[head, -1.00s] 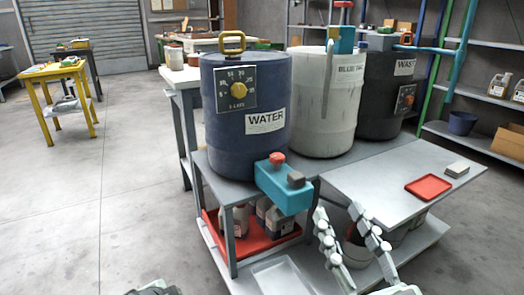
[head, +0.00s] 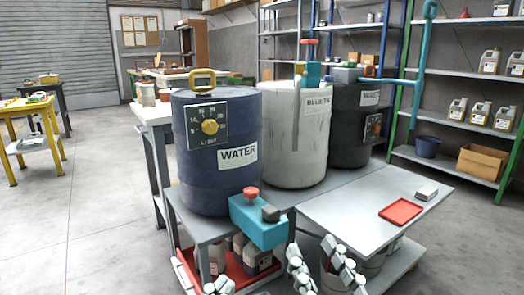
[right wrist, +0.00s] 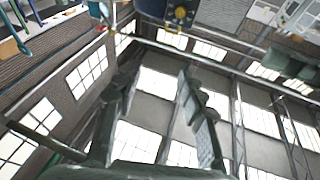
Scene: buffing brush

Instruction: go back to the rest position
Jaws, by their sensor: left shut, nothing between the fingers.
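My left gripper (head: 203,284) is low in the head view, in front of the cart near the red tray on its lower shelf. It is shut and holds nothing. My right gripper (head: 318,258) is to its right, in front of the tabletop, with its two fingers apart. In the right wrist view my right gripper (right wrist: 158,95) is open, with nothing between its fingers and windows behind them.
Behind stand a blue WATER drum (head: 218,160) with a teal tap (head: 258,222), a white drum (head: 293,150) and a dark drum (head: 350,125). A red tray (head: 400,211) and a small block (head: 427,191) lie on the tabletop (head: 345,215).

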